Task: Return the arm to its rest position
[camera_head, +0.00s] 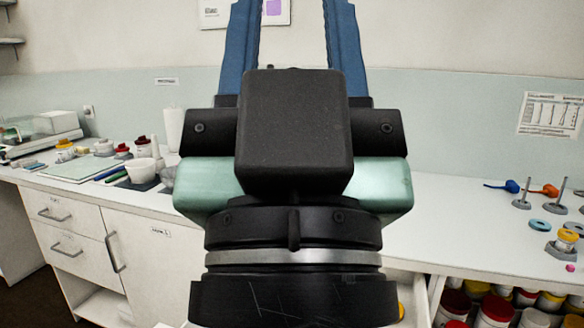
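My gripper (292,30) fills the middle of the head view, close to the camera and pointing up. Its two blue fingers stand well apart, with bare wall and part of a poster showing between them. Nothing shows between the fingers, but their tips are at or beyond the top edge of the picture. The black and pale green gripper body and wrist hide the middle of the white counter (450,228) behind it.
On the left counter are a white bowl (141,171), a green-edged mat (80,167), small jars and a scale-like device (42,132). On the right are metal stands (522,190), blue and orange items and rings. Lidded jars (497,310) fill a shelf below. The right-centre counter is clear.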

